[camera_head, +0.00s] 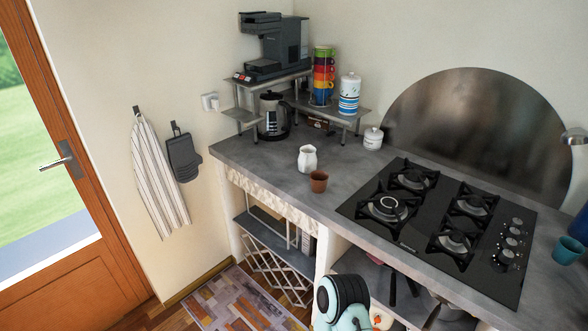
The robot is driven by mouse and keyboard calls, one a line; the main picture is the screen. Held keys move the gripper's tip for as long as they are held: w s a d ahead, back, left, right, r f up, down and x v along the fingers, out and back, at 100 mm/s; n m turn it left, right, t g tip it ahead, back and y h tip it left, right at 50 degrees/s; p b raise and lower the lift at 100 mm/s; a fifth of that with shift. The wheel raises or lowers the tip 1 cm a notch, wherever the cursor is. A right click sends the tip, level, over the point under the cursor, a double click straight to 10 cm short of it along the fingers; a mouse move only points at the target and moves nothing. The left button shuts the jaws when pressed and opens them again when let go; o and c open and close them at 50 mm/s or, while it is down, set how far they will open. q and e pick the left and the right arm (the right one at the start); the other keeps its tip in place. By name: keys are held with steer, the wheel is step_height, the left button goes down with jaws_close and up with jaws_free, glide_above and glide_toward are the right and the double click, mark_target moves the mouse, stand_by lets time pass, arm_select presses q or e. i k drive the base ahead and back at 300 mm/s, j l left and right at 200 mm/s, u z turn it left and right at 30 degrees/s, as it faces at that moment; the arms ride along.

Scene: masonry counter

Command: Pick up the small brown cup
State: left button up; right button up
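The small brown cup (319,181) stands upright on the grey counter (262,160), near its front edge. It is just in front and to the right of a white jug (307,158). The cup is fully visible and nothing touches it from above. Neither of my grippers can be made out in the head view. A rounded black and pale teal part shows at the bottom edge, below the counter front; no fingers are visible on it.
A gas hob (440,220) lies to the cup's right. Behind the cup, a metal shelf (345,114) holds a coffee machine (270,45), stacked coloured cups (323,75) and a white-and-blue canister (349,95). A glass coffee pot (273,116) and a white lidded pot (373,138) stand nearby.

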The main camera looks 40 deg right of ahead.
mark_target(318, 178)
steer(key=i+z, duration=0.35)
steer(key=i+j+z, duration=0.5)
steer(key=i+z, duration=0.25)
